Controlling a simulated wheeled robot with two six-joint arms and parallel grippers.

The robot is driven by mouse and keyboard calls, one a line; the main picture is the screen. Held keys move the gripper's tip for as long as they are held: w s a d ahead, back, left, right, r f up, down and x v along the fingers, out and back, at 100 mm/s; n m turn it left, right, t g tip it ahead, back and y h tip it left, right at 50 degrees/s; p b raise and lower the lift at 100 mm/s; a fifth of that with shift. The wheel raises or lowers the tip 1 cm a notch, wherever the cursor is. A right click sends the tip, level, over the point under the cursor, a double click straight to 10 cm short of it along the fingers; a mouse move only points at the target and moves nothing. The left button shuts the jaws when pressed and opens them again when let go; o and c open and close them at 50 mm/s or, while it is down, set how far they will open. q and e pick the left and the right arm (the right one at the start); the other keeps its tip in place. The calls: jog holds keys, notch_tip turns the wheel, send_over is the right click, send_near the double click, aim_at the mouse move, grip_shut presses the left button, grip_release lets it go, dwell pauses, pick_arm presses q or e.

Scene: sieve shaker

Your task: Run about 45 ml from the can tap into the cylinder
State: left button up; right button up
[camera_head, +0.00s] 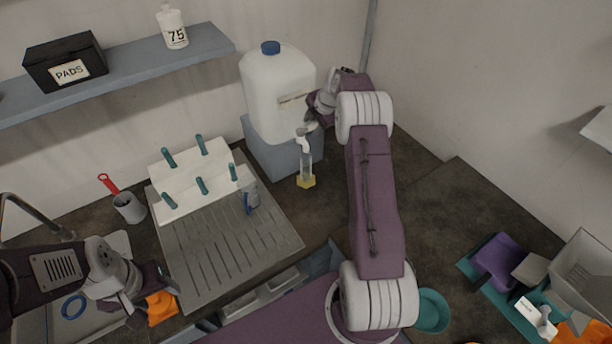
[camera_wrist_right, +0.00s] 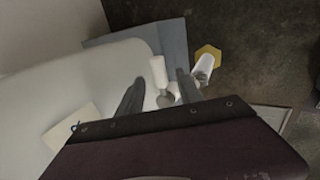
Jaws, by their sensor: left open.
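The white can (camera_head: 278,100) with a blue cap stands on a grey block against the back wall. Its white tap (camera_head: 303,134) is at the lower front, and its pale lever (camera_wrist_right: 158,72) shows in the right wrist view. The clear cylinder (camera_head: 306,164) stands upright on a yellow base below the tap; it also shows in the wrist view (camera_wrist_right: 203,70). Its liquid level is too small to tell. My right gripper (camera_head: 311,119) is at the tap, fingers apart on either side of the lever (camera_wrist_right: 160,88). My left gripper (camera_head: 165,284) is open at lower left, away from the can.
A grey drainboard (camera_head: 232,245) with a white peg rack (camera_head: 190,185) lies left of the cylinder. A teal bowl (camera_head: 432,311) and bins (camera_head: 497,259) are at right. The dark counter right of the cylinder is clear.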

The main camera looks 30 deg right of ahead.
jog(key=shift+s+r, duration=0.1)
jog(key=shift+r, duration=0.15)
jog(key=b+v, duration=0.2)
jog(key=v, duration=0.6)
jog(key=shift+r, duration=0.2)
jog(key=shift+s, duration=0.1)
jog(key=shift+a, duration=0.1)
